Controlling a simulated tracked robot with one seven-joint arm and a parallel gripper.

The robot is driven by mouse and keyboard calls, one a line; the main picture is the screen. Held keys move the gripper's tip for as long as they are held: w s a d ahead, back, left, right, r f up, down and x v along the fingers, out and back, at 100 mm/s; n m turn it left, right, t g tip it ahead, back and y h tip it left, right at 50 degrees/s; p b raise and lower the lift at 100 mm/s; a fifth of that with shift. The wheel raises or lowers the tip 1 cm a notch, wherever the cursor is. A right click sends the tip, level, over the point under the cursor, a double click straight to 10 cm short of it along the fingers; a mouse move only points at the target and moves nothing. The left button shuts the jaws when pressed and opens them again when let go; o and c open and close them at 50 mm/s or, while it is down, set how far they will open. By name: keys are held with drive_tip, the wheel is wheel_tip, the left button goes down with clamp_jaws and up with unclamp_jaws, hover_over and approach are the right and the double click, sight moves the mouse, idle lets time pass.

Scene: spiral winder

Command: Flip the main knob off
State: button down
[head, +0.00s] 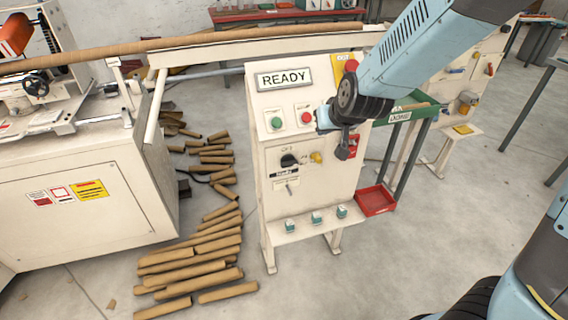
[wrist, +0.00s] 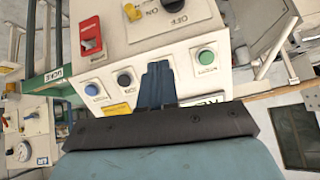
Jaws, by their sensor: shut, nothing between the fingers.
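The main knob is most likely the black rotary knob (head: 289,160) on the lower front of the white control panel (head: 330,190), under an OFF label. Its exact pointing direction is too small to tell. In the wrist view, turned about upside down, ON and OFF labels show at the top edge with a dark knob (wrist: 132,12) beside them, partly cut off. My gripper (head: 343,152) is shut and empty, in front of the panel's right side, right of and slightly above the knob. In the wrist view my gripper (wrist: 158,68) covers part of the button row.
A green button (head: 276,123), a red button (head: 306,117) and a yellow knob (head: 316,157) are close by. A red switch (wrist: 90,38) is also near. A red tray (head: 375,200) stands at lower right. Cardboard tubes (head: 190,265) litter the floor left of the panel.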

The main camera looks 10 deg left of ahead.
drive_tip(key=s+a+f+n, duration=0.1)
drive_tip(key=a+f, duration=0.6)
drive_tip(key=a, duration=0.1)
drive_tip(key=shift+s+a+f+n+t, duration=0.15)
drive_tip(key=shift+f+n+t, duration=0.1)
drive_tip(key=shift+n+t, duration=0.05)
hover_over(282, 164)
drive_tip(key=s+d, duration=0.2)
drive_tip(key=s, duration=0.1)
wheel_tip(282, 164, down, 7)
drive_tip(key=shift+w+a+f, duration=0.15)
drive_tip(key=shift+a+f, duration=0.05)
drive_tip(key=shift+f, duration=0.8)
drive_tip(key=shift+w+a+f, duration=0.1)
drive_tip(key=shift+a+f, duration=0.1)
drive_tip(key=shift+f, duration=0.8)
drive_tip(key=shift+w+d, duration=0.1)
